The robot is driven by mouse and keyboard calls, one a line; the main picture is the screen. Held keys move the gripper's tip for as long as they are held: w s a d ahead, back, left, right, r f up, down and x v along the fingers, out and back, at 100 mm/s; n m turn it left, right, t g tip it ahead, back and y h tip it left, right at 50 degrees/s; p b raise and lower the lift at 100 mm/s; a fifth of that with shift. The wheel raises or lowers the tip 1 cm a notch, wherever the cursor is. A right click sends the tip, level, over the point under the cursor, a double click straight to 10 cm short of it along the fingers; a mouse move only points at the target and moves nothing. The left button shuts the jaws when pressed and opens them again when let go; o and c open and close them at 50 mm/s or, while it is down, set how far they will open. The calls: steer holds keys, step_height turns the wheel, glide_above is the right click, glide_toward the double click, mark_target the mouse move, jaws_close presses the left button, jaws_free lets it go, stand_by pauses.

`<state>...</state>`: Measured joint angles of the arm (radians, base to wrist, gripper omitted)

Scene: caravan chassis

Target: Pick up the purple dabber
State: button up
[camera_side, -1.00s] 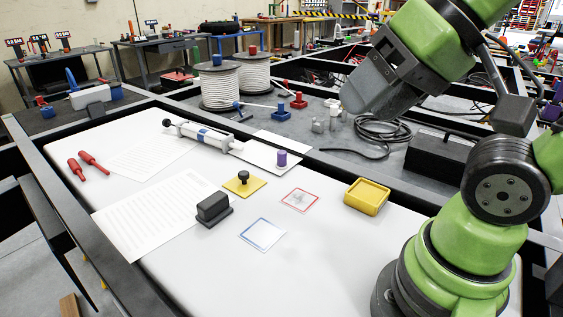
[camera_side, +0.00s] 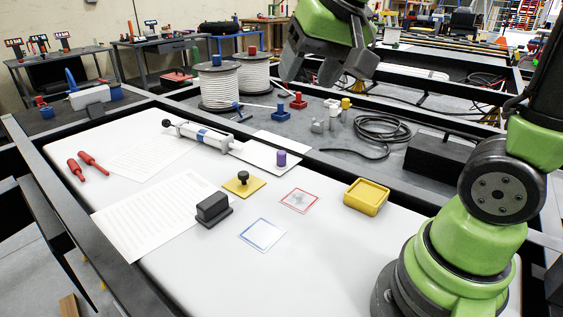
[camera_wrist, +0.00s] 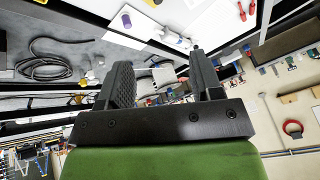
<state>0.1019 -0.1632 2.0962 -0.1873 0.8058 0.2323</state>
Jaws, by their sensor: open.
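The purple dabber (camera_side: 281,159) is a small purple cylinder standing upright on a white card (camera_side: 262,156) near the far edge of the white work surface. In the wrist view the purple dabber (camera_wrist: 126,21) shows small at the top, left of centre, on its white card. My gripper (camera_side: 326,80) is open and empty, high above the grey bench behind the card. It is well apart from the dabber. In the wrist view my gripper (camera_wrist: 158,75) shows its two dark fingers spread, with nothing between them.
A yellow tray (camera_side: 366,198), black stamp (camera_side: 213,208), yellow pad with a black knob (camera_side: 244,184) and a white syringe-like tube (camera_side: 205,136) lie around the card. Cable spools (camera_side: 216,88), red and blue blocks and a black cable coil (camera_side: 380,129) stand behind.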

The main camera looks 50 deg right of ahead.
steer(key=w+d+f+m+g+h, duration=0.1)
steer(key=w+d+f, duration=0.3)
steer(key=w, duration=0.3)
steer(key=m+g+h, duration=0.1)
steer(key=m, duration=0.1)
glide_toward(282, 153)
steer(key=a+r, duration=0.4)
steer(key=shift+g+h, duration=0.4)
steer(key=shift+g, duration=0.1)
steer(key=x, duration=0.7)
steer(key=d+x, duration=0.1)
steer(key=x, duration=0.2)
steer(key=shift+s, duration=0.25)
steer(key=shift+d+x, duration=0.25)
steer(key=shift+x, duration=0.95)
steer(key=shift+d+x, duration=0.25)
steer(key=shift+x, duration=0.9)
steer(key=shift+w+d+f, duration=0.2)
steer(key=shift+w+f, duration=0.15)
steer(key=shift+f, duration=0.1)
steer(key=c, duration=1)
